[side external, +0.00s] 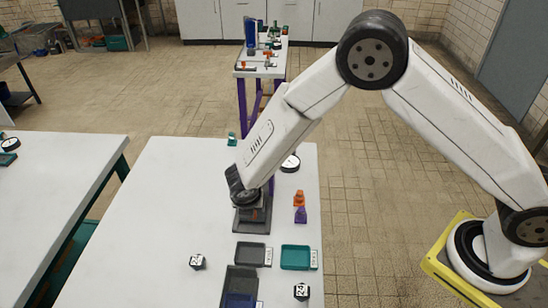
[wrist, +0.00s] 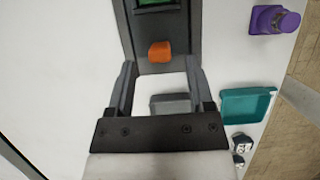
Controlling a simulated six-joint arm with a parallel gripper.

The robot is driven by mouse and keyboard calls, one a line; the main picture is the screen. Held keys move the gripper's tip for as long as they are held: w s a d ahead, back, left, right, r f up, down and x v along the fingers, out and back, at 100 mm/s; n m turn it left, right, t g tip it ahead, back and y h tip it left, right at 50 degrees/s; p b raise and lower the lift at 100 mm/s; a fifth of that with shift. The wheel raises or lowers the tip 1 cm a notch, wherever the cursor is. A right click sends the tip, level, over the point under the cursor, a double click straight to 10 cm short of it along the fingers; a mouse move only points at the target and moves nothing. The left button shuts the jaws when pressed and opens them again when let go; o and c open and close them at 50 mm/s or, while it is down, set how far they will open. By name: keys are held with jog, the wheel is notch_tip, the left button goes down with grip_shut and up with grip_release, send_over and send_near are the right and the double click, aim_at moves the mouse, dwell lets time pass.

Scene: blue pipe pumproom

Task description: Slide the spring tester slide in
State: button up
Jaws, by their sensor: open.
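The spring tester (wrist: 133,30) is a dark grey device lying ahead of my gripper in the wrist view. It has a green panel (wrist: 155,3) at the top edge and an orange block (wrist: 160,51) at its near end, probably the slide's handle. My gripper (wrist: 162,78) is open and empty, with one finger on each side of the line to the orange block, which lies just beyond the fingertips. In the side view the dark grey tester (side external: 251,223) shows on the white table below my wrist, which hides its upper part. How far the slide is out cannot be told.
A grey tray (side external: 250,243) and a teal tray (side external: 295,247) sit in front of the tester. Orange (side external: 299,198) and purple (side external: 300,216) pieces stand to its right. Marked cubes (side external: 197,262) (side external: 301,291) lie nearer. The table's left part (side external: 160,220) is clear.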

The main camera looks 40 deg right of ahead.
jog(key=shift+x, duration=1.85)
jog(key=shift+c, duration=0.2)
grip_shut()
